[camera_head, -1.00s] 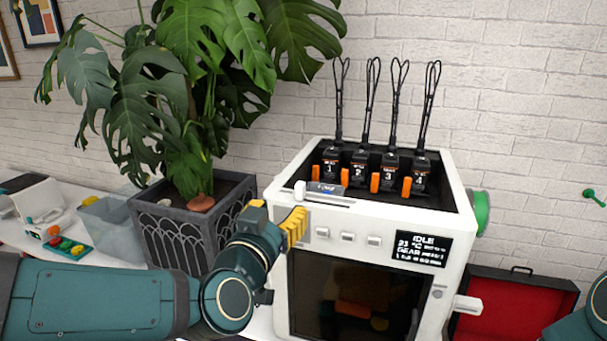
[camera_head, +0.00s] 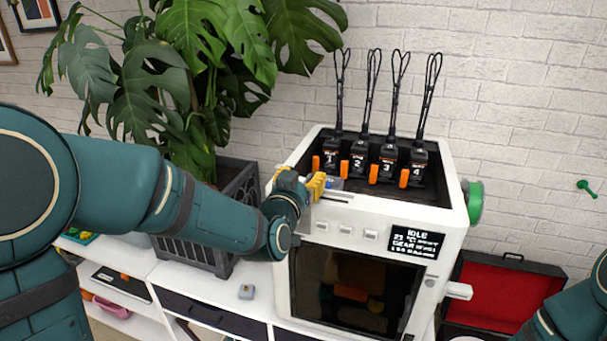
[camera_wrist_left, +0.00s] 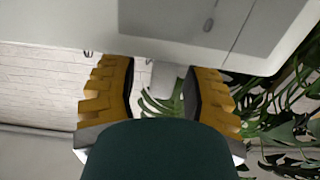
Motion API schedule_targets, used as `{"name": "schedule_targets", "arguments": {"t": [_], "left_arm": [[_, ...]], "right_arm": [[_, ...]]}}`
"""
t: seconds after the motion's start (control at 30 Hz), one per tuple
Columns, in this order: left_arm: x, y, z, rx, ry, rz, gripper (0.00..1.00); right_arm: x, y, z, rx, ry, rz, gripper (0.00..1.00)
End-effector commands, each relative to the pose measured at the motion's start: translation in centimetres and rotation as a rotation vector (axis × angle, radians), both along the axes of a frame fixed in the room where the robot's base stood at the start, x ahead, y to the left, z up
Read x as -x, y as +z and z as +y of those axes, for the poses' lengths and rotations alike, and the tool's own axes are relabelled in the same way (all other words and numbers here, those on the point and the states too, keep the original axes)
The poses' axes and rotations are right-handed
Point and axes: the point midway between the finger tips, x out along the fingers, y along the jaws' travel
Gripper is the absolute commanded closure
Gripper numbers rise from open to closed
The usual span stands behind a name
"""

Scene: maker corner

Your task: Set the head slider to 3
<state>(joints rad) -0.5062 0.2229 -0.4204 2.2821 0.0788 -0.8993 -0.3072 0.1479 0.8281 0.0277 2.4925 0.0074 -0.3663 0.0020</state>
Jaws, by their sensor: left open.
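The white printer (camera_head: 300,226) stands on the white bench, with several numbered black tool heads (camera_head: 387,160) in its open top. The slider's slot (camera_head: 338,197) runs along the front top edge. My left gripper (camera_head: 301,180) is at the slot's left end, its yellow fingers open, and hides the slider knob in the head view. In the left wrist view, a white knob (camera_wrist_left: 167,76), likely the slider's, shows between the open fingers (camera_wrist_left: 160,98). I cannot tell whether they touch it. My right gripper is out of view.
A potted plant (camera_head: 232,205) stands close behind my left forearm. Orange levers (camera_head: 374,174) stand by the tool heads. A display (camera_head: 416,242) reads IDLE. An open red-lined case (camera_head: 490,295) lies to the right. A small grey object (camera_head: 246,292) lies on the bench in front.

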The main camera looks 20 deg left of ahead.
Motion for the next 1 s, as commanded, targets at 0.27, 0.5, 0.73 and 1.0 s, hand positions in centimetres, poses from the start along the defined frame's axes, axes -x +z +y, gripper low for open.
{"name": "schedule_targets", "arguments": {"t": [0.27,0.5,0.73,1.0], "left_arm": [[-0.93,-0.02,-0.01,-0.001,0.000,0.000,0.52],[-0.90,-0.01,-0.02,-0.001,0.000,0.000,0.74],[-0.88,-0.01,-0.03,-0.001,0.000,0.000,1.00],[-0.83,-0.12,-0.08,-0.001,-0.001,0.003,1.00]], "right_arm": [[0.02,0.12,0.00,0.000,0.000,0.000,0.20],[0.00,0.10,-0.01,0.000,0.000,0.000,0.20],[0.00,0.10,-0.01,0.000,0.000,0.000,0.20],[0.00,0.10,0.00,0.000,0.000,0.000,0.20]]}}
